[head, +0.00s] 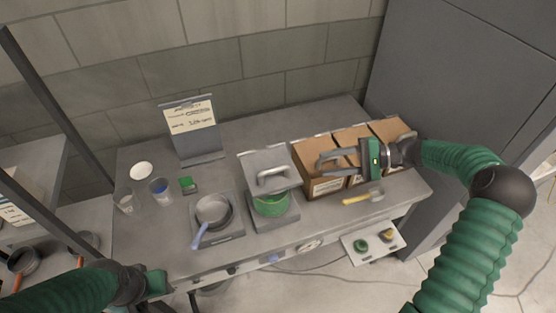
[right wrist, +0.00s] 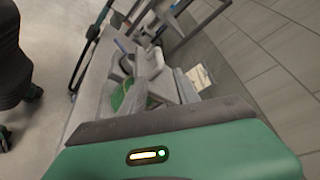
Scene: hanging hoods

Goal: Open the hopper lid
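A grey panel with a bar handle (head: 272,176) slopes above a green pot (head: 270,204) at the table's middle; I take it for the hopper lid, though no label confirms this. It looks closed down at an angle. My right gripper (head: 328,166) is to the right of it, in front of the brown boxes, with its fingers pointing left toward the panel. Its fingers look apart, with nothing clearly between them. In the right wrist view, the green pot (right wrist: 120,98) shows beyond the gripper body. My left gripper (head: 156,283) is low at the left, its fingers not clear.
Brown boxes (head: 316,187) stand in a row behind the right gripper. A pan (head: 213,212), cups and a yellow-handled tool (head: 357,200) lie on the grey table (head: 180,258). A sign stand (head: 197,138) is at the back; a tall grey cabinet (head: 450,70) is at the right.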

